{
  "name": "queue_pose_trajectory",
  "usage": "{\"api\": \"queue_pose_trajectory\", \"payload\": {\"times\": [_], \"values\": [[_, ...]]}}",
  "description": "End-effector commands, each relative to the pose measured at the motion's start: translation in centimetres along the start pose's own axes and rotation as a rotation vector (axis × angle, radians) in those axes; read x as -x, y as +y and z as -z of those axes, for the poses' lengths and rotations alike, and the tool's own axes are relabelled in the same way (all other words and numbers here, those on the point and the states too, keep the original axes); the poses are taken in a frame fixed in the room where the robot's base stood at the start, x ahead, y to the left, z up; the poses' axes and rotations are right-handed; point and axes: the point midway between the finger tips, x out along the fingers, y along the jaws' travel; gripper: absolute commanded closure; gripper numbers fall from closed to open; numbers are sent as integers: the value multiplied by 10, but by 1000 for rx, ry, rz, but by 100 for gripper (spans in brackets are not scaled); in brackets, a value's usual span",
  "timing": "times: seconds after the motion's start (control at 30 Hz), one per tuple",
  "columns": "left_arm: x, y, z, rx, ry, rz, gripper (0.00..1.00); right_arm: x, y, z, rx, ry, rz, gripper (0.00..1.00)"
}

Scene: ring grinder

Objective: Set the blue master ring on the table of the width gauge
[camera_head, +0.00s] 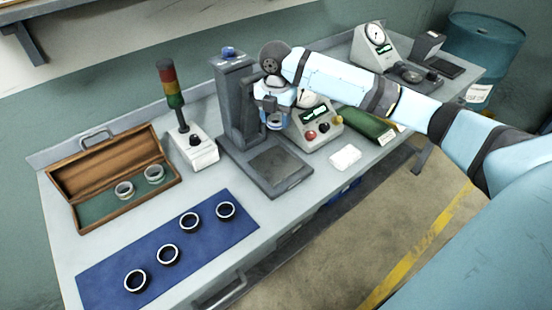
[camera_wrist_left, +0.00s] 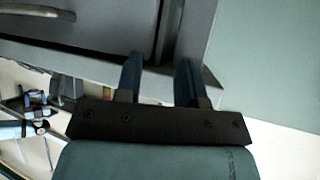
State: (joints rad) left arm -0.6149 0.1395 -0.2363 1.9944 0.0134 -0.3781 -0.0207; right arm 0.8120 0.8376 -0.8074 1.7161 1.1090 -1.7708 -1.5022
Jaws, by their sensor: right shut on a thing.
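My right gripper (camera_head: 272,102) reaches in from the right and points down. It is shut on the blue master ring (camera_head: 276,122), which shows as a small blue band below the fingers, partly hidden by them. The width gauge (camera_head: 236,100) seems to be the grey column stand with a flat square table (camera_head: 279,168) at its foot. The ring is held above the back part of this table, and the table's visible top is bare. In the left wrist view my left gripper (camera_wrist_left: 158,75) has its two dark fingers apart with nothing between them.
Left are a signal lamp (camera_head: 192,150), an open wooden case (camera_head: 112,205) with two rings, and a blue mat (camera_head: 205,250) with several dark rings.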

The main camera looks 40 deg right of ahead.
Motion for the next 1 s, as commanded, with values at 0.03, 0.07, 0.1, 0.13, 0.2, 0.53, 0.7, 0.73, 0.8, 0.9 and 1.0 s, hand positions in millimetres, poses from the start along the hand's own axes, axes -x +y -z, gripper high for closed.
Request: {"api": "queue_pose_trajectory", "payload": {"times": [0.03, 0.07, 0.1, 0.13, 0.2, 0.53, 0.7, 0.73, 0.8, 0.9, 1.0], "values": [[1, 0, 2, 0, 1, 0, 64, -15, -1, 1, -1, 2, 5, 76], [1, 0, 2, 0, 1, 0, 64, -23, -1, 0, -1, 2, 4, 76], [1, 0, 3, 0, 1, 0, 64, -34, -1, 1, -1, 3, 4, 76], [2, 0, 3, 0, 1, 0, 64, -42, -1, 1, -1, 1, 4, 76], [2, 0, 4, 0, 2, 1, 64, -61, -1, 1, -2, 2, 4, 76], [3, -1, 6, -1, 2, 2, 64, -108, 0, 0, -1, -1, 0, 76], [4, -1, 6, -1, 1, 2, 64, -125, -1, 0, -3, 0, 2, 76], [4, -1, 6, -1, 0, 2, 64, -129, -1, 0, -3, 0, 2, 76], [4, -1, 6, -1, 0, 2, 64, -140, 0, 0, -3, 0, 1, 76], [4, -1, 7, -1, 0, 2, 64, -150, 0, 1, -1, -1, 0, 76], [4, -1, 6, -1, -1, 2, 64, -151, 0, 0, -1, -1, -2, 76]]}}
